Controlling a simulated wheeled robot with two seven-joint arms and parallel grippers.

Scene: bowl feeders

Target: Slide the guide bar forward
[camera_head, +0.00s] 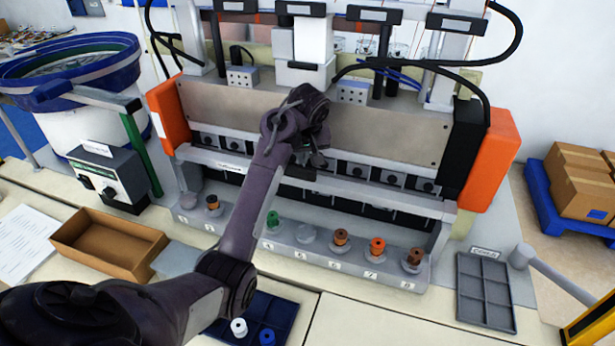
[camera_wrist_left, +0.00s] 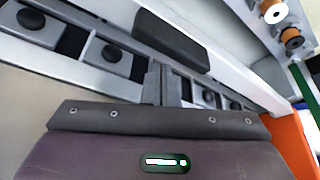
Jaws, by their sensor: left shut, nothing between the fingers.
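The guide bar (camera_head: 390,199) is a long light-grey bar across the front of the machine, below the row of black knobs. A black handle (camera_head: 301,172) sits near its middle. The handle also shows in the left wrist view (camera_wrist_left: 170,38), on the pale bar (camera_wrist_left: 236,82). My left gripper (camera_head: 316,160) is at the middle of the machine, close to the handle. Its fingers (camera_wrist_left: 162,85) are shut with nothing between them, and a gap shows between them and the handle in the wrist view. My left forearm hides part of the bar. My right gripper is not in view.
A numbered ledge (camera_head: 330,262) with several coloured spools on pegs runs in front of the bar. Orange end blocks (camera_head: 492,160) flank the machine. A brown tray (camera_head: 108,243), a blue tray (camera_head: 285,318) and a grey tray (camera_head: 485,290) lie on the table.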

